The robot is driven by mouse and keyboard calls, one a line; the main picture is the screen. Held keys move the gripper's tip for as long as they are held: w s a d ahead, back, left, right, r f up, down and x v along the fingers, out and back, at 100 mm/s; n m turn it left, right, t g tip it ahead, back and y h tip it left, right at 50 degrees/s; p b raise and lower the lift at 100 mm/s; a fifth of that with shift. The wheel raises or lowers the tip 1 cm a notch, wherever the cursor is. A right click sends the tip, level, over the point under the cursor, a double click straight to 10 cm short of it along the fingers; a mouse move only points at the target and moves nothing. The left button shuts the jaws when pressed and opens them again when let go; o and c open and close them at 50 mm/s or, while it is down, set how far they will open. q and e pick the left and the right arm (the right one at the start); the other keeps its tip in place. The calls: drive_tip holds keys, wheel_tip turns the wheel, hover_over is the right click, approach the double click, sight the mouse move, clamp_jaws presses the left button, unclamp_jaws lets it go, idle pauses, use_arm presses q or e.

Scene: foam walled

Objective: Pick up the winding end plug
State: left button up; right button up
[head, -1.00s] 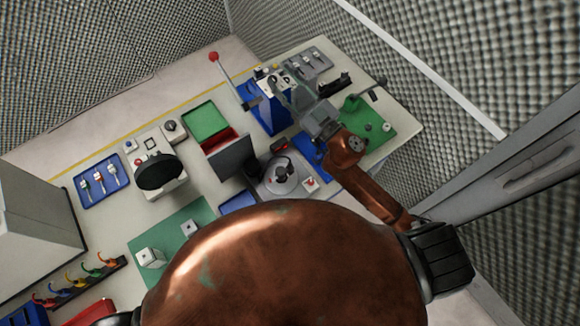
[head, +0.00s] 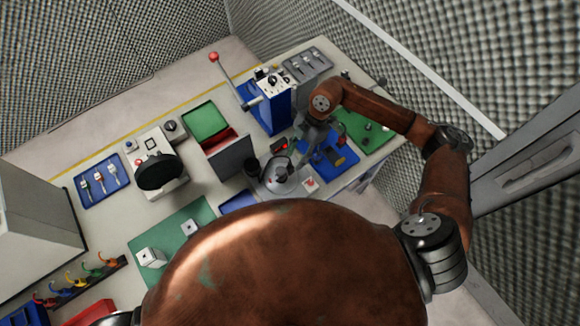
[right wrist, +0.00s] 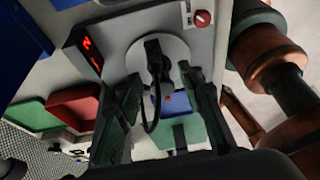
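The winding end plug appears to be the black plug with a dark cable in the right wrist view (right wrist: 154,58), standing on a pale round disc (right wrist: 172,48). In the head view the disc (head: 268,183) is on the bench, and my gripper partly covers the plug. My right gripper (head: 294,160) is over the disc, pointing down. In the right wrist view its two fingers (right wrist: 163,90) are apart, with the plug and cable showing in the gap. I cannot tell whether they touch it. My left gripper is out of view.
A device with a red display (right wrist: 86,48) stands close beside the disc.

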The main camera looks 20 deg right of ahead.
sight(290, 166)
drive_tip(key=shift+w+p+x, duration=0.15)
drive_tip(key=shift+p+x, duration=0.15)
drive_tip(key=shift+x, duration=1.25)
drive_tip(key=shift+w+p+x, duration=0.2)
drive_tip(key=shift+p+x, duration=0.1)
drive_tip(key=shift+x, duration=1.3)
clamp_jaws()
